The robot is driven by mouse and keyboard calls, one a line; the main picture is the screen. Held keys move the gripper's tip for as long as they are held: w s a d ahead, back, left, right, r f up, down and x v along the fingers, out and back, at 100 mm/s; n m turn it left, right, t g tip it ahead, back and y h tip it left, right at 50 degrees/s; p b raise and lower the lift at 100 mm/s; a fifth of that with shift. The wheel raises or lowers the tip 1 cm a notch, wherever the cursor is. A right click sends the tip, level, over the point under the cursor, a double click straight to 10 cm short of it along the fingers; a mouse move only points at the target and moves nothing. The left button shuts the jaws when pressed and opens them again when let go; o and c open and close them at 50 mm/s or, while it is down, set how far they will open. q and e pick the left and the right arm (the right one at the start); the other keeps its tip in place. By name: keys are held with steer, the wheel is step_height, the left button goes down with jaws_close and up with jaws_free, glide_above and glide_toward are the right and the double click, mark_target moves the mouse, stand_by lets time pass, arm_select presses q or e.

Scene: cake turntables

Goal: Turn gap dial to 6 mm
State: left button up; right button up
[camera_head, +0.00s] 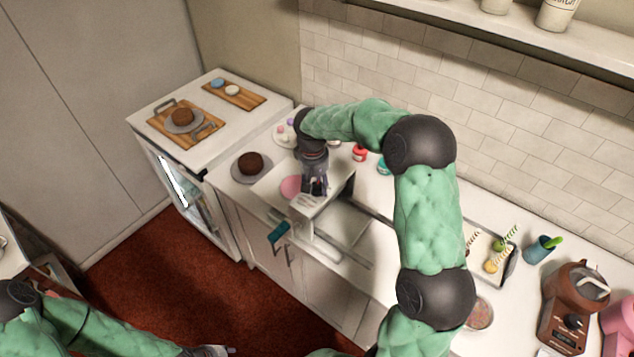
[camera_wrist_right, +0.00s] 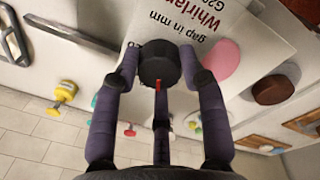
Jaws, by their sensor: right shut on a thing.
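The gap dial (camera_wrist_right: 158,62) is a round black knob with a red pointer mark, on a white machine face (camera_wrist_right: 215,22) printed "gap in mm". The number it points at cannot be read. My right gripper (camera_wrist_right: 160,78) has its dark fingers around the dial and is shut on it. In the head view my right gripper (camera_head: 315,187) reaches down onto the white machine (camera_head: 303,206), and hides the dial there. My left gripper (camera_head: 213,351) is only partly seen at the bottom edge, away from the counter; its jaws are unclear.
Boards (camera_head: 160,122) with a cake stand on the far-left counter. A tray of treats (camera_head: 512,270), a teal cup (camera_head: 540,249) and a brown appliance (camera_head: 570,315) stand to the right.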

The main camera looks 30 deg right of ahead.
steer(key=shift+w+r+n+p, duration=0.1)
steer(key=shift+n+p, duration=0.15)
steer(key=shift+n, duration=0.75)
steer(key=shift+w+r+n+p, duration=0.1)
steer(key=shift+n+p, duration=0.1)
steer(key=shift+n, duration=0.8)
steer(key=shift+t, duration=0.3)
steer(key=o, duration=1.1)
steer(key=shift+o, duration=0.2)
steer(key=shift+a+f, duration=0.1)
steer(key=shift+f, duration=0.05)
step_height(320, 180, up, 12)
steer(key=shift+a, duration=0.4)
